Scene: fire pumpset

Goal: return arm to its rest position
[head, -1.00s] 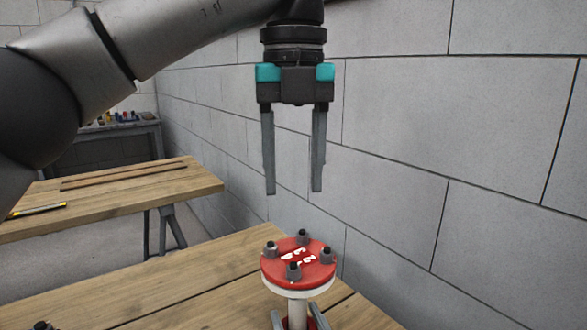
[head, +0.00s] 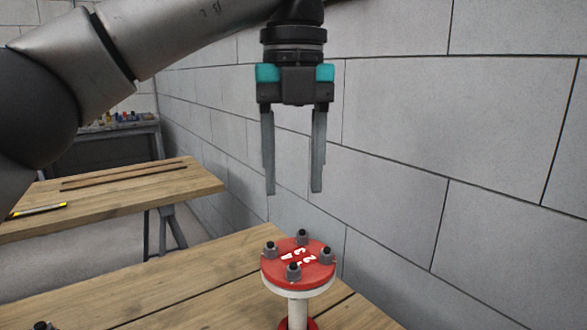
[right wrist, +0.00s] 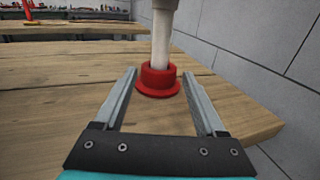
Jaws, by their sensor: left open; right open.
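A red round flange cover (head: 298,266) with white markings and several dark-tipped bolts sits on top of a white upright pipe (head: 297,312). In the right wrist view, the white pipe (right wrist: 161,48) stands in a red base collar (right wrist: 157,82) on the wooden table. My left gripper (head: 293,193) is open and empty, pointing down above the flange cover and apart from it. My right gripper (right wrist: 159,74) is open, with nothing held, its fingers to either side of the red collar in the picture. It is not in the head view.
The wooden table (head: 190,285) around the pipe is mostly clear. A dark small object (head: 42,325) is cut off at the lower left. A grey block wall (head: 400,150) rises on the right. Another wooden table (head: 110,205) stands behind at left.

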